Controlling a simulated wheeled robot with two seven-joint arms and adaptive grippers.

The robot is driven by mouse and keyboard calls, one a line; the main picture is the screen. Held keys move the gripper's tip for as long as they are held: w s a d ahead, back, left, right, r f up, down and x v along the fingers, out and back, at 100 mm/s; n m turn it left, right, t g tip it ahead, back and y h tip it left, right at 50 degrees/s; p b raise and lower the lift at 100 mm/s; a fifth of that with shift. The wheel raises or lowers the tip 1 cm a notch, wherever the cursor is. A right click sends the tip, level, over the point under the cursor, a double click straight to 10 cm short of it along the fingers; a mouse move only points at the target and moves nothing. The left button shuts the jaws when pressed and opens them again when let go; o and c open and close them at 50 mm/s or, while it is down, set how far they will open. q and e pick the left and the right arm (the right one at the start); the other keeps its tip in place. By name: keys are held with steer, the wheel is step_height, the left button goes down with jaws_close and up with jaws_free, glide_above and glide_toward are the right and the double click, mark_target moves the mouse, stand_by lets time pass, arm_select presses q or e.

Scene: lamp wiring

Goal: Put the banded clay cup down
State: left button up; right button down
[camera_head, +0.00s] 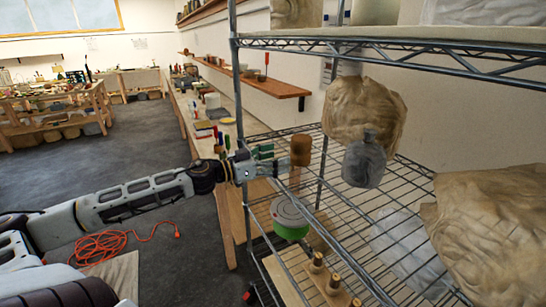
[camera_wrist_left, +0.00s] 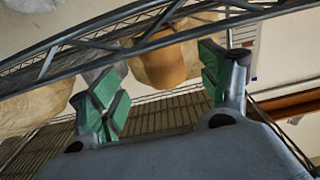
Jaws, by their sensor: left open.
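The clay cup (camera_head: 300,150) is a small orange-brown vessel at the wire rack, just past my left gripper in the head view. Its bands are too small to make out. In the left wrist view the cup (camera_wrist_left: 160,66) shows in the gap between the green finger pads, and a rack bar hides part of it. My left gripper (camera_head: 272,161) is open, with its fingers apart. It also shows in the left wrist view (camera_wrist_left: 160,88). I cannot tell what the cup's base rests on. My right gripper is not in view.
A wire rack (camera_head: 385,45) stands close around the left gripper, with a metal upright beside it. A grey vessel (camera_head: 364,163) and wrapped lumps (camera_head: 365,110) are to the right. A round green-sided tub (camera_head: 290,218) is below. An orange cable (camera_head: 105,243) lies on the floor.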

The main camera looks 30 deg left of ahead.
arm_select(q)
steer(key=shift+s+a, duration=0.2)
steer(key=shift+s, duration=0.1)
stand_by(0.9)
